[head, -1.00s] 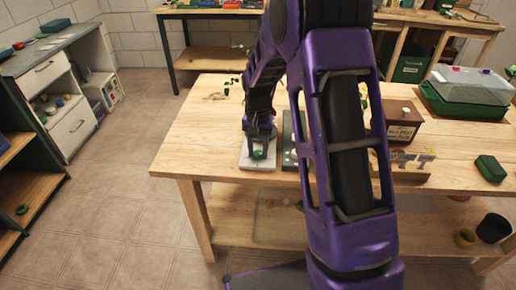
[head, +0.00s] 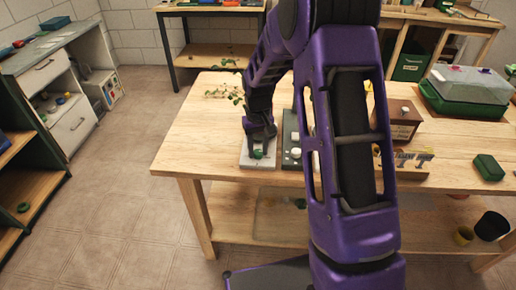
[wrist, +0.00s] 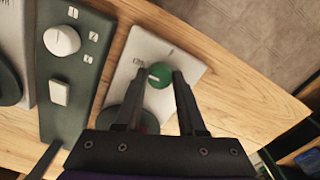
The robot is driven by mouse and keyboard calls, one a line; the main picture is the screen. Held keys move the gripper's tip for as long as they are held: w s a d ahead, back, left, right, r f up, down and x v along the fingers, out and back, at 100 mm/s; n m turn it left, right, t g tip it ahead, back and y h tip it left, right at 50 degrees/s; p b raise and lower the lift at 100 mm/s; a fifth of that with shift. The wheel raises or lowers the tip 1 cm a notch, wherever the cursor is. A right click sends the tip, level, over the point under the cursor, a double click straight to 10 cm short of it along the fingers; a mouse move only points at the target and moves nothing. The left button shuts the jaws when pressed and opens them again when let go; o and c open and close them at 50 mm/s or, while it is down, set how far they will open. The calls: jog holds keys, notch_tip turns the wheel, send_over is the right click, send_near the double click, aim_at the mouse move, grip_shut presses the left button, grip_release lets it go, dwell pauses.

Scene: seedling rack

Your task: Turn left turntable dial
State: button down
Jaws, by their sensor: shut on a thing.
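A green dial (head: 258,154) sits on a white plate (head: 247,165) near the table's front left. In the wrist view the dial (wrist: 160,75) shows a pale pointer mark toward the left, and the plate (wrist: 185,58) has a short dark tick near its far edge. My gripper (wrist: 161,82) has one finger on each side of the dial and is shut on it. A dark disc (wrist: 133,119) is partly hidden by my gripper.
A dark green panel (wrist: 75,103) with a white knob (wrist: 61,40) and a square white button (wrist: 59,92) stands beside the plate. A brown box (head: 400,122) and a green-based clear-lidded tray (head: 465,95) are further right.

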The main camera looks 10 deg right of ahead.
aim_at(258, 151)
dwell(0.3)
jog(key=c, duration=0.5)
grip_release()
jog(key=shift+r, duration=0.1)
notch_tip(258, 151, up, 17)
jog(key=p, duration=0.2)
jog(key=shift+r, duration=0.15)
